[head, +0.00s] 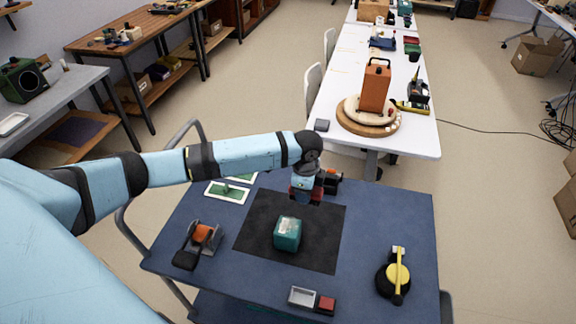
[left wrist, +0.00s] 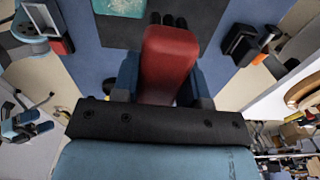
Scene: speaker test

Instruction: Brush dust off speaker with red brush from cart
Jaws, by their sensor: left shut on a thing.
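My left gripper (head: 305,192) is above the back part of the blue cart (head: 398,212). It is shut on the red brush, whose red body (left wrist: 168,62) fills the space between the fingers in the left wrist view, with dark tips at its far end. In the head view only a little red shows at the fingertips. A teal box (head: 288,233), perhaps the speaker, sits on the black mat (head: 262,214) in front of the gripper, apart from it. Its edge shows in the left wrist view (left wrist: 122,7). Dust cannot be made out. My right gripper is not in view.
On the cart are a black-and-orange item (head: 329,180), an orange-and-grey tool (head: 199,243), a grey-and-red tray (head: 311,299) and a yellow-and-black tool (head: 396,275). A green speaker-like box (head: 22,80) stands on the left table. An orange case (head: 375,86) stands on the white table.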

